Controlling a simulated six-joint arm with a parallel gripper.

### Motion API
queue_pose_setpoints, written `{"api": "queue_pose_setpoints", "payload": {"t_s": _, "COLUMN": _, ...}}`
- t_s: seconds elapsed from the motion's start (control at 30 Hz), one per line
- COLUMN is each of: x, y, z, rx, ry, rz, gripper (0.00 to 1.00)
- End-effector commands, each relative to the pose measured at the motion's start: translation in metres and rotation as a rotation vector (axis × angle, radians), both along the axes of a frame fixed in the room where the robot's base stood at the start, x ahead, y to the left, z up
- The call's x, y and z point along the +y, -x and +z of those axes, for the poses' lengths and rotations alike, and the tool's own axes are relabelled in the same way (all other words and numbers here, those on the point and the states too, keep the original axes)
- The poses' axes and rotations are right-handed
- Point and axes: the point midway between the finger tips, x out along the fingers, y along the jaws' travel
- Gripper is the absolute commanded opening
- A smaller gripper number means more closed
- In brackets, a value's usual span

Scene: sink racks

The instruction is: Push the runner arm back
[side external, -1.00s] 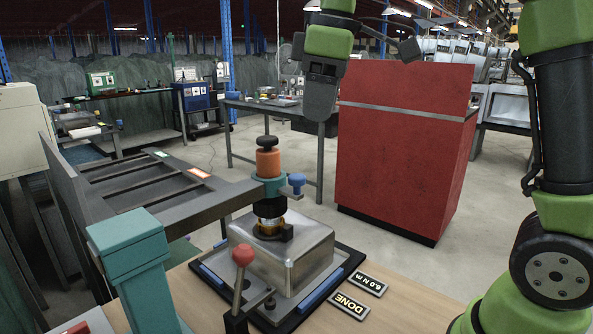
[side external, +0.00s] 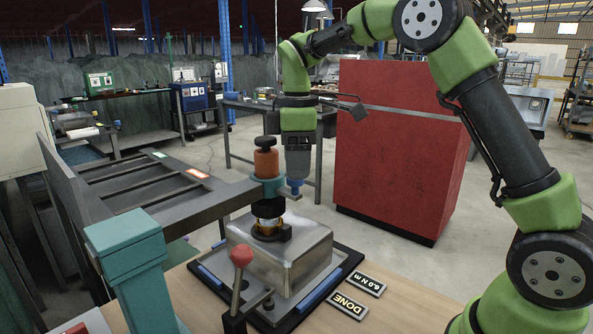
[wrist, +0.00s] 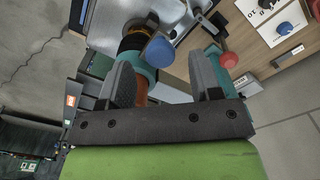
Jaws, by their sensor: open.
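The runner arm (side external: 190,204) is a dark grey bar reaching right from the teal post (side external: 127,243). Its teal collar end carries the orange runner (side external: 266,163) with a black top knob, over the steel block (side external: 285,255). A blue knob (side external: 295,192) sticks out on the collar's right side, partly covered by my gripper (side external: 297,175). In the wrist view, my gripper (wrist: 164,75) is open, with the blue knob (wrist: 160,52) appearing ahead of the gap between the fingers. I cannot tell whether they touch it. The orange runner (wrist: 139,90) is partly hidden by the left finger.
A red-knobbed lever (side external: 242,256) stands in front of the block. A black tray rim (side external: 345,268) surrounds the block, with "DONE" (side external: 347,305) and "6.0 N m" plates beside it. A slotted grey rack (side external: 140,185) stands left, a red cabinet (side external: 395,160) behind.

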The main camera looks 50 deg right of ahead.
Motion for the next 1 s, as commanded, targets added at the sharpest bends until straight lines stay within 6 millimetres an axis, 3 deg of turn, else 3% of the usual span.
{"api": "queue_pose_setpoints", "payload": {"t_s": 0.2, "x": 0.0, "y": 0.0, "z": -0.02, "rx": 0.001, "ry": 0.0, "rz": 0.0, "gripper": 0.58}}
{"api": "queue_pose_setpoints", "payload": {"t_s": 0.5, "x": 0.0, "y": 0.0, "z": -0.022, "rx": -0.001, "ry": -0.001, "rz": 0.0, "gripper": 0.58}}
{"api": "queue_pose_setpoints", "payload": {"t_s": 0.77, "x": 0.0, "y": 0.0, "z": -0.022, "rx": -0.001, "ry": -0.001, "rz": 0.0, "gripper": 0.01}}
{"api": "queue_pose_setpoints", "payload": {"t_s": 0.9, "x": 0.002, "y": 0.0, "z": -0.022, "rx": 0.0, "ry": 0.0, "rz": 0.001, "gripper": 0.0}}
{"api": "queue_pose_setpoints", "payload": {"t_s": 1.0, "x": 0.015, "y": -0.001, "z": -0.022, "rx": 0.0, "ry": 0.0, "rz": 0.005, "gripper": 0.0}}
